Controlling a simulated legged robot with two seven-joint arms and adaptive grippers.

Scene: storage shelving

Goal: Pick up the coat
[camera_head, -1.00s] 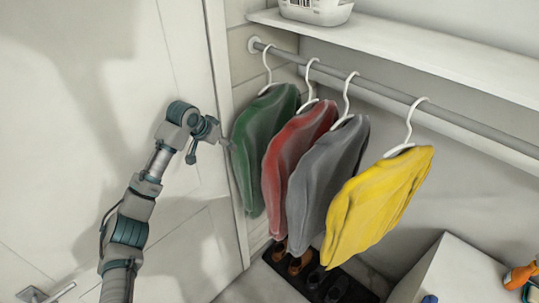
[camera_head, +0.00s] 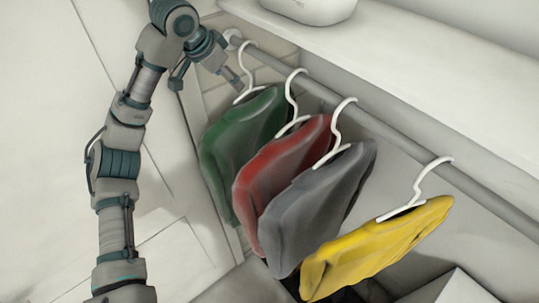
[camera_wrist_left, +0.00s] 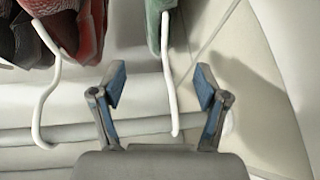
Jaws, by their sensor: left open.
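Several coats hang on white hangers from a rail: a green coat (camera_head: 240,150) at the far left, a red coat (camera_head: 278,180), a grey coat (camera_head: 318,210) and a yellow coat (camera_head: 378,248). My left gripper (camera_head: 236,82) is at the green coat's hanger (camera_head: 243,66), just above the coat. In the left wrist view my left gripper (camera_wrist_left: 160,88) is open, and the green coat's hanger (camera_wrist_left: 168,75) runs between its fingers without visible grip. The green coat (camera_wrist_left: 158,12) shows at the top edge there. My right gripper is not in view.
The grey rail (camera_head: 385,130) runs diagonally under a white shelf (camera_head: 420,70) that holds a white container (camera_head: 308,8). A white wall panel stands left of the coats. A white box (camera_head: 460,290) is at the bottom right.

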